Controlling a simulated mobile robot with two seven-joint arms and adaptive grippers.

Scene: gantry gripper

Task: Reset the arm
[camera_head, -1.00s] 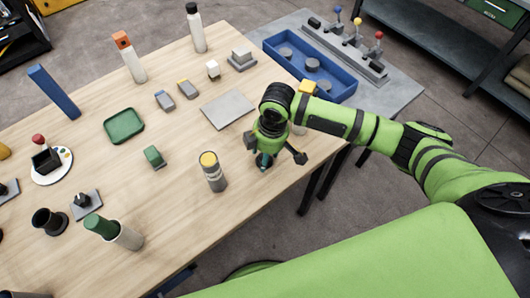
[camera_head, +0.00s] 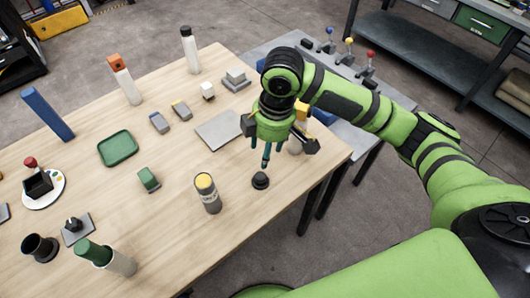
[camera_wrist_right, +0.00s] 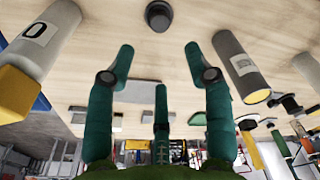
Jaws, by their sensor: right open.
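My right arm comes in from the right over the wooden table (camera_head: 215,240). My right gripper (camera_head: 266,158) is green with teal fingers, points down and is open with nothing between its fingers. A small black knob-shaped object (camera_head: 260,181) stands on the table just below the fingertips, apart from them. In the right wrist view, the open fingers (camera_wrist_right: 159,50) show, with the black object (camera_wrist_right: 158,15) beyond them at the top edge. My left gripper is not in view.
A green tray (camera_head: 118,148) and a green block (camera_head: 148,179) lie further left. A lever panel (camera_head: 345,62) is behind my arm.

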